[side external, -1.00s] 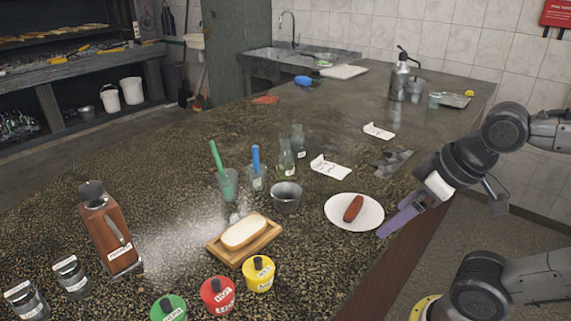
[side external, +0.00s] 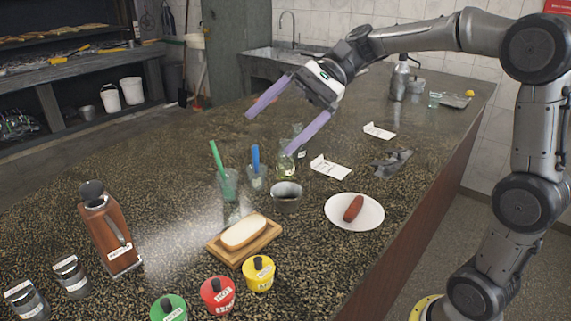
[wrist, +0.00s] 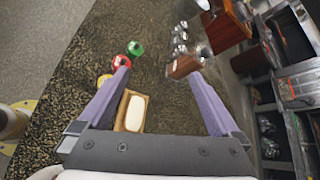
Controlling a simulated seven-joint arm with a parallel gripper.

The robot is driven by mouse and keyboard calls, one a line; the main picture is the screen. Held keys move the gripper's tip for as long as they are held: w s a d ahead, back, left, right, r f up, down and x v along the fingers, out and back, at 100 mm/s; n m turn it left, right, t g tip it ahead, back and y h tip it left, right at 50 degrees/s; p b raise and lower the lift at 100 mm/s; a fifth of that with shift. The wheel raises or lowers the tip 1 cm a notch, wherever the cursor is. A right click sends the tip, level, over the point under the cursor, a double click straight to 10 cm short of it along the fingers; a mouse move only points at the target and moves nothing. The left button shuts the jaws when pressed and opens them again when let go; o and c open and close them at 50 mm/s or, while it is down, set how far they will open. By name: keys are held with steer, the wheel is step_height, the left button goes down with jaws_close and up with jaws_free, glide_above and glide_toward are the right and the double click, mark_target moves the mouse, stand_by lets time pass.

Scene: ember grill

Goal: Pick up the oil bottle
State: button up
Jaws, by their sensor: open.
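The likely oil bottle is a small clear glass bottle with a yellowish-green tint and a white label (side external: 286,166). It stands upright on the speckled counter (side external: 195,150), behind the metal cup, in the side view. A second clear glass bottle (side external: 299,134) stands just behind it. My gripper (side external: 270,132) is wide open and empty above the counter. In the side view its right purple finger overlaps the bottles' upper parts; I cannot tell whether it touches them. The open fingers also show in the wrist view (wrist: 162,57), where I cannot make out the bottle.
Glasses with a green (side external: 228,184) and a blue utensil (side external: 256,174) stand left of the bottle. A brown dispenser (side external: 106,238) stands at left.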

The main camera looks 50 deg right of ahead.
steer(key=w+d+f+m+t+y, duration=0.2)
steer(key=w+d+f+m+y, duration=0.15)
steer(key=w+d, duration=0.65)
steer(key=w+d+f+m+t, duration=0.1)
steer(key=w+d+f+m, duration=0.1)
steer(key=d+f, duration=0.1)
steer(key=w+d+f+m+t, duration=0.2)
steer(key=d+f, duration=0.1)
steer(key=d, duration=0.3)
steer(key=w+d+f+m+t, duration=0.1)
steer(key=w+d+f+m, duration=0.1)
steer(key=d, duration=0.3)
steer(key=shift+w+f+t, duration=0.15)
steer(key=shift+w+f, duration=0.05)
steer(key=shift+f, duration=0.25)
steer(key=shift+w+f+t, duration=0.15)
steer(key=shift+w+f, duration=0.05)
steer(key=shift+f, duration=0.25)
steer(key=d+f+m+t, duration=0.1)
steer(key=d+f+m, duration=0.1)
steer(key=d+f, duration=0.25)
glide_toward(278, 163)
steer(key=shift+w+a+r+h, duration=0.15)
steer(key=shift+w+a+h, duration=0.1)
steer(key=shift+w+a, duration=0.7)
steer(key=shift+w+f, duration=0.1)
steer(key=shift+f, duration=0.2)
steer(key=x, duration=0.7)
steer(key=shift+w+a+r, duration=0.1)
steer(key=shift+a, duration=0.05)
